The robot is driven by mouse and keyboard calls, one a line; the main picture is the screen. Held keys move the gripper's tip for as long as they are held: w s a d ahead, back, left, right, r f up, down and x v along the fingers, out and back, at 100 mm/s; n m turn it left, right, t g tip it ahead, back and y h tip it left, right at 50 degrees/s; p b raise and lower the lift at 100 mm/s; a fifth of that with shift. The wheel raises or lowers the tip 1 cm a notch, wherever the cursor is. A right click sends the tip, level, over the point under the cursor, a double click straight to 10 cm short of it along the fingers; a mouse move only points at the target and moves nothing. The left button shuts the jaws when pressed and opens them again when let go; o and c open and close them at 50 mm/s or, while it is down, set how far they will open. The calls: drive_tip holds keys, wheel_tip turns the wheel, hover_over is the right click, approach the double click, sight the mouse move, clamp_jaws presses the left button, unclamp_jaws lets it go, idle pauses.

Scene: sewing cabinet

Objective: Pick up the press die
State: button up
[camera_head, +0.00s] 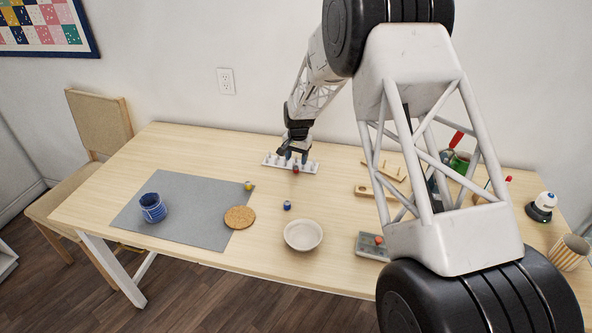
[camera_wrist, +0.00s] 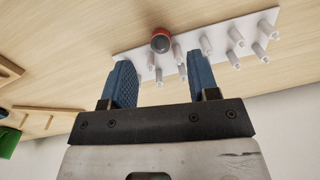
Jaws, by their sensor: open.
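A white pegged rack (camera_head: 272,163) lies at the back middle of the table. A small round piece with a red side and dark grey top (camera_head: 296,170) is at its front edge; it may be the press die, but I cannot confirm this. In the wrist view this piece (camera_wrist: 161,42) shows beyond and between my fingertips, against the white rack (camera_wrist: 130,56) with several upright pegs. My gripper (camera_wrist: 152,68) is open and empty, its blue pads on either side of the line to the piece. In the head view my gripper (camera_head: 293,156) hangs over the rack.
A grey mat (camera_head: 185,185) holds a blue cup (camera_head: 152,207) at left. A cork disc (camera_head: 240,217), blue spool (camera_head: 287,205) and white bowl (camera_head: 303,235) lie in front. Wooden racks (camera_head: 366,191) and a grey block (camera_head: 368,247) lie right, partly behind my arm.

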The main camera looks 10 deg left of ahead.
sight(296, 167)
drive_tip(key=shift+f, duration=0.15)
drive_tip(key=shift+a+f, duration=0.1)
drive_tip(key=shift+f, duration=2.35)
clamp_jaws()
drive_tip(key=shift+r, duration=0.1)
drive_tip(key=shift+r, duration=0.8)
drive_tip(key=shift+s+r, duration=0.1)
drive_tip(key=shift+r, duration=0.85)
drive_tip(key=s+d, duration=0.2)
drive_tip(key=s, duration=0.2)
drive_tip(key=s+d+r, duration=0.1)
drive_tip(key=s+d, duration=0.1)
drive_tip(key=s, duration=0.3)
drive_tip(key=s+d, duration=0.2)
drive_tip(key=s, duration=0.3)
drive_tip(key=shift+s+d+r, duration=0.15)
drive_tip(key=shift+d, duration=0.15)
